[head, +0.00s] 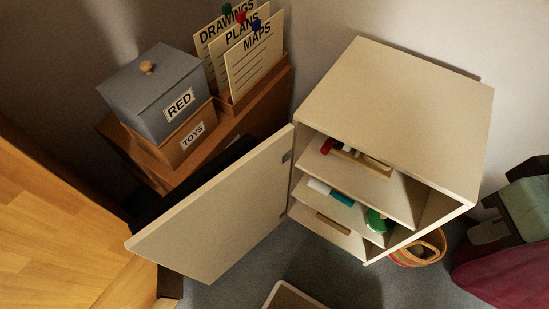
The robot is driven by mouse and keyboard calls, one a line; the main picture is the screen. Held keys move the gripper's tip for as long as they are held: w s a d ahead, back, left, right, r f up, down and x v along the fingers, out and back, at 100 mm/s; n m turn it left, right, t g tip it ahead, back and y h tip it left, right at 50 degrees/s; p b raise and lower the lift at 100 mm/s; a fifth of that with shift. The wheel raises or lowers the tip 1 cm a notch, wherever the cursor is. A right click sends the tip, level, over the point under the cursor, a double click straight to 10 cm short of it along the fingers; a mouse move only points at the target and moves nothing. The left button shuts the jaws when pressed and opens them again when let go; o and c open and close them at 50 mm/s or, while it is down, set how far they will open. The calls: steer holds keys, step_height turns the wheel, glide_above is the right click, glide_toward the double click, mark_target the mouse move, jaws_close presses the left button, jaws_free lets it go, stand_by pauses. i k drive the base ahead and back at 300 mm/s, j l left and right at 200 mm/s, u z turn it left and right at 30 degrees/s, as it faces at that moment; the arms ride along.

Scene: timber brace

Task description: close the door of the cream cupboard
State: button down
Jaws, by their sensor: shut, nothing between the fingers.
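The cream cupboard (395,110) stands against the wall right of centre in the head view. Its front is open and shows several shelves. The cupboard door (215,210) stands wide open, hinged at the cupboard's left front edge and swung out to the left. Small things lie on the shelves, among them a red item (327,146), a blue item (341,198) and a green round item (376,221). My gripper is not in view.
A brown cabinet (150,170) behind the door bears a grey box labelled RED (150,90), a box labelled TOYS (190,140) and a card file (257,95). A wooden surface (60,230) fills the lower left. A basket (420,250) sits beside the cupboard. Grey floor shows in front.

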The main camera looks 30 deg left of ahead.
mark_target(200, 238)
steer(key=u, duration=1)
steer(key=j+u, duration=0.35)
steer(key=i+j+u, duration=0.1)
steer(key=j+u, duration=0.3)
steer(key=j, duration=0.15)
